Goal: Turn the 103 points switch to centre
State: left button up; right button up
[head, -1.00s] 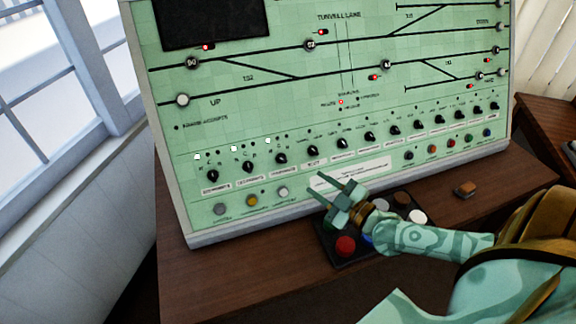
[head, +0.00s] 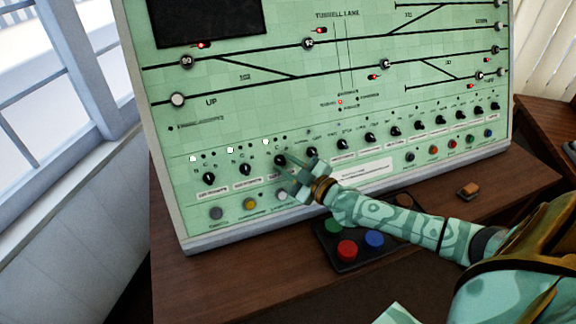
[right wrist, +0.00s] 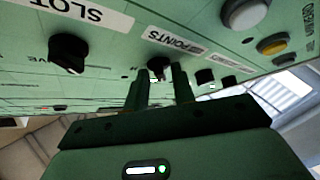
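The third knob from the left on the green panel (head: 280,160) is black, with a label below it that is partly covered by my gripper; its number is not readable now. Which way the knob points is unclear. My left gripper is not in view.
Two similar black knobs (head: 209,178) (head: 246,169) sit to its left, and several more run to the right, including one by "SLOT" (right wrist: 68,53). Round buttons (head: 250,204) lie below. A black box with coloured buttons (head: 347,250) stands on the wooden desk (head: 215,285).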

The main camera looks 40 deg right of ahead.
jog(key=shift+m, duration=0.3)
jog(key=m+h+p, duration=0.2)
jog(key=m+t+p, duration=0.1)
jog(key=m, duration=0.1)
jog(key=shift+a+h, duration=0.3)
jog(key=shift+h, duration=0.1)
jog(key=m+h+p, duration=0.1)
jog(key=m, duration=0.1)
jog(key=m+h+p, duration=0.1)
jog(key=m, duration=0.1)
jog(key=shift+a+f+m+t+h, duration=0.1)
jog(key=shift+a+m+t+h, duration=0.1)
jog(key=shift+m+t+h, duration=0.15)
jog(key=shift+a+f+m+h+p, duration=0.1)
jog(key=shift+m+h+p, duration=0.3)
jog(key=shift+m+h, duration=1.05)
jog(key=shift+m, duration=0.3)
jog(key=o, duration=0.7)
jog(key=shift+c, duration=0.2)
